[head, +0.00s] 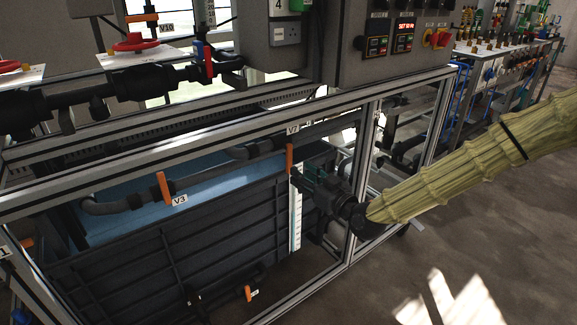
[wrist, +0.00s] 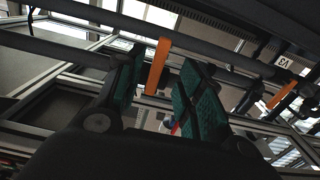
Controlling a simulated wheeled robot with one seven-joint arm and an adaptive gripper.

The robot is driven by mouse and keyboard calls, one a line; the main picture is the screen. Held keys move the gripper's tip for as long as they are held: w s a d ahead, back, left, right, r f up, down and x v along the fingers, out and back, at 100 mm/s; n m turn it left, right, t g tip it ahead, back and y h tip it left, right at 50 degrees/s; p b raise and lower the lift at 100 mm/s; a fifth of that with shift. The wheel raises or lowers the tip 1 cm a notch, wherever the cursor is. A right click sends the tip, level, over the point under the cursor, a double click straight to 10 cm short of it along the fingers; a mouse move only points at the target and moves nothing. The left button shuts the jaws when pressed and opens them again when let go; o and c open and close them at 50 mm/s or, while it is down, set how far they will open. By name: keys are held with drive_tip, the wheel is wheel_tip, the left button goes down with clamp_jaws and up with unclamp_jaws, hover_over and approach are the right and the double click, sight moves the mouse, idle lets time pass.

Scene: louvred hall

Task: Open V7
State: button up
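The V7 valve has an orange lever handle (head: 289,158) on a dark pipe, just below its white V7 label (head: 293,129). The handle hangs roughly vertical, across the pipe. My gripper (head: 303,178) is at the lower end of this handle, coming from the right. In the wrist view the same handle (wrist: 157,66) shows in the gap between the green-padded fingers of my gripper (wrist: 160,85). The fingers are apart, with space visible on both sides of the handle. I cannot tell whether either finger touches it.
A second orange handle, V3 (head: 164,188), sits to the left; it also shows in the wrist view (wrist: 280,95). An aluminium frame rail (head: 222,149) runs above and a post (head: 362,180) stands beside my gripper. A blue-lined tank (head: 130,200) lies behind.

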sight(290, 165)
drive_tip(key=shift+b+x, duration=0.45)
drive_tip(key=shift+x, duration=3)
clamp_jaws()
